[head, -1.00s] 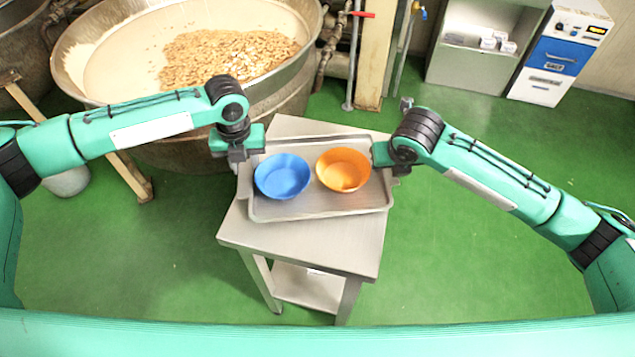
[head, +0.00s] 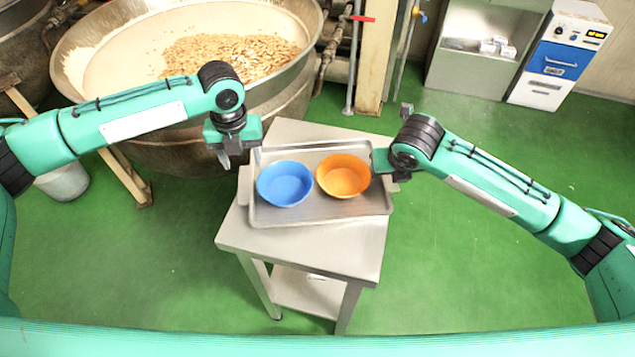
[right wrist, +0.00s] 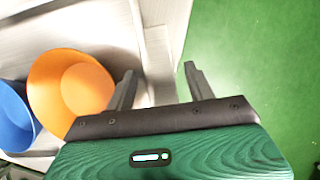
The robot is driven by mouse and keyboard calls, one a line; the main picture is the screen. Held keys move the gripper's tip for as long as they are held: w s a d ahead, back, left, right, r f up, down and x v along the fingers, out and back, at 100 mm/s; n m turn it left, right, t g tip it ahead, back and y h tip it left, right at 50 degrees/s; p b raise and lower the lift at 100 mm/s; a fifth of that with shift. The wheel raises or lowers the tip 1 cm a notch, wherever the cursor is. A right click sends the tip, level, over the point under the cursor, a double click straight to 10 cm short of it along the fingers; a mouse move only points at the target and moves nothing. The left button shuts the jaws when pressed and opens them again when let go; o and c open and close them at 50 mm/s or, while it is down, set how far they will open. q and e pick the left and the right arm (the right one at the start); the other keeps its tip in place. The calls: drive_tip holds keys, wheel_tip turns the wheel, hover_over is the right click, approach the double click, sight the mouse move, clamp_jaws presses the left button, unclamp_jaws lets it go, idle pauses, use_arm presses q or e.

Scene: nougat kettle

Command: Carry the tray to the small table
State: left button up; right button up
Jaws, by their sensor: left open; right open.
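The metal tray (head: 330,212) rests on the small steel table (head: 300,240) and carries a blue bowl (head: 285,184) on the left and an orange bowl (head: 343,177) on the right. My left gripper (head: 240,160) is open, above and behind the tray's left side, apart from it. My right gripper (head: 385,163) is at the tray's right end. In the right wrist view its open fingers (right wrist: 158,88) stand apart, with the table edge region between them and the orange bowl (right wrist: 72,90) to the left. Whether they touch the tray's right handle cannot be told.
A large kettle (head: 100,50) of cream mass and nuts stands behind on the left, close to my left arm. A wooden post and pipes (head: 375,60) stand behind the table. A steel cabinet and a blue-fronted unit (head: 557,60) are at the back right. Green floor is clear right of the table.

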drive_tip(key=shift+r, duration=0.15)
use_arm(q)
wheel_tip(320, 180, up, 8)
drive_tip(key=shift+f, duration=0.2)
use_arm(e)
drive_tip(key=v, duration=1.1)
drive_tip(key=shift+s+r, duration=0.25)
drive_tip(key=shift+r, duration=0.05)
use_arm(q)
drive_tip(key=shift+s+f, duration=0.1)
use_arm(e)
drive_tip(key=shift+s+f, duration=0.1)
